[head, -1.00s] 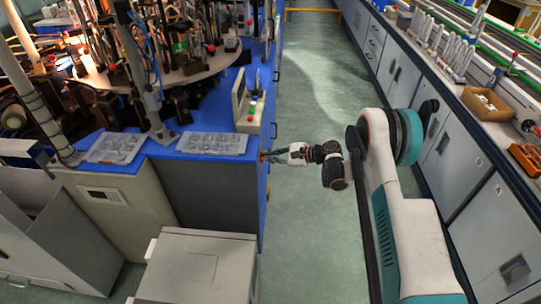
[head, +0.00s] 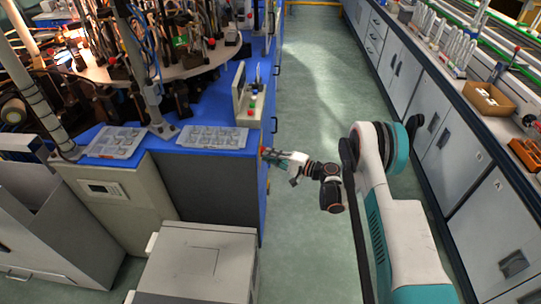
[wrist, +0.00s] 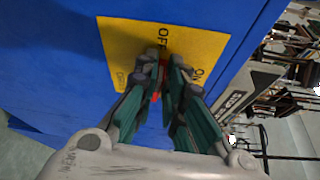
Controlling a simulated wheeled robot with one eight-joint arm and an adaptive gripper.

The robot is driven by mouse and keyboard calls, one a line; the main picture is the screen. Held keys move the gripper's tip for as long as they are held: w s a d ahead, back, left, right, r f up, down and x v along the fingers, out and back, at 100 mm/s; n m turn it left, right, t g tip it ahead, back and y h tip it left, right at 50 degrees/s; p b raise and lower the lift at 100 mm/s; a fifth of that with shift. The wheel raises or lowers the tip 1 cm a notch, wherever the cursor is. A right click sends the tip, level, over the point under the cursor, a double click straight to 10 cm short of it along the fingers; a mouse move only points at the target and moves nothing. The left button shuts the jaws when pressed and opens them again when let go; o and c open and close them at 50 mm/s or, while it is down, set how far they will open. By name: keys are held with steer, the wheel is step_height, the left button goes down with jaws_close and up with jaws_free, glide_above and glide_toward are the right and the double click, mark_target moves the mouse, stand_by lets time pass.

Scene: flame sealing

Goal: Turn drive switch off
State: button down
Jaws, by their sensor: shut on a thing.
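The drive switch is on the blue side panel of the machine, on a yellow plate (wrist: 125,42) marked OFF and ON in the wrist view. A little of its red part (wrist: 156,96) shows between my fingers; the rest is hidden by them. My gripper (wrist: 163,62) is shut on the switch, its fingertips in line with the OFF mark and to the left of the ON mark. In the head view my gripper (head: 270,155) touches the right side of the blue cabinet (head: 216,188), near its top corner, and is tilted.
A control box with buttons (head: 240,95) and clear parts trays (head: 212,137) stand on the blue top. A grey cabinet (head: 200,266) stands in front at the left. The green aisle floor (head: 310,85) is clear, with a long workbench (head: 455,145) along its right.

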steer(key=shift+f+n, duration=0.15)
steer(key=shift+n, duration=0.45)
steer(key=shift+y, duration=0.3)
steer(key=c, duration=1.7)
jaws_free()
steer(key=shift+t, duration=0.3)
steer(key=v, duration=1.2)
